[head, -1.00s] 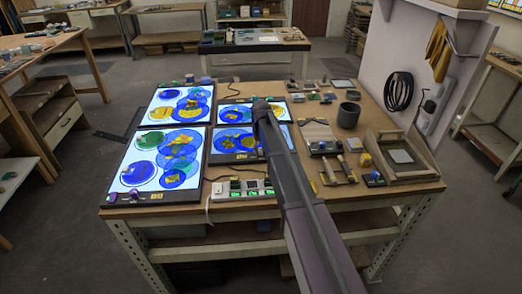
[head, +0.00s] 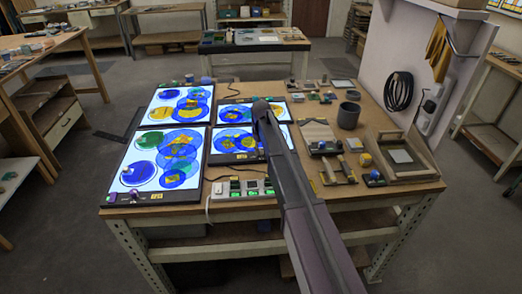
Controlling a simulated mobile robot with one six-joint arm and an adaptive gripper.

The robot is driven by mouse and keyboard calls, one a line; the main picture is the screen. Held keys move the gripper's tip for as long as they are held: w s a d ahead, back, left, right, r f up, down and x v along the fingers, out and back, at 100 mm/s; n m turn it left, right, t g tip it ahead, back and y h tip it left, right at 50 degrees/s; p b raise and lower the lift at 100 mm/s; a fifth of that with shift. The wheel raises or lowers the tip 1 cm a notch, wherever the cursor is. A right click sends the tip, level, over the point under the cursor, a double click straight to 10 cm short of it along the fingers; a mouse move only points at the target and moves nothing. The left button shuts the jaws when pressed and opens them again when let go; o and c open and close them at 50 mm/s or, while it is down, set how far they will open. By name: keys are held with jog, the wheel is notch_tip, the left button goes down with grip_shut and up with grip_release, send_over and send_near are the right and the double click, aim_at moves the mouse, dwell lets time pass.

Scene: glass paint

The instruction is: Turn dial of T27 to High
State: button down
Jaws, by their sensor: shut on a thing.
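Several lit light panels lie on the wooden workbench, with blue, yellow and green glass pieces on them. The small tags are too small to read, so I cannot tell which panel is T27. The lower right panel (head: 228,141) and the upper right panel (head: 229,115) are partly covered by my arm. The upper left panel (head: 180,104) and the lower left panel (head: 160,165) are in clear view. My arm reaches from the bottom right to the right-hand panels. It hides my gripper and any dial there.
A white power strip (head: 239,188) with green-lit switches lies at the bench's front edge. A dark cup (head: 348,115), a wooden tray (head: 425,170) and small tools fill the right side. A pale pegboard with a black cable coil (head: 398,91) rises at the right.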

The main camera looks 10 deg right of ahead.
jog(key=shift+c, duration=1.7)
grip_release()
jog(key=shift+m, duration=0.4)
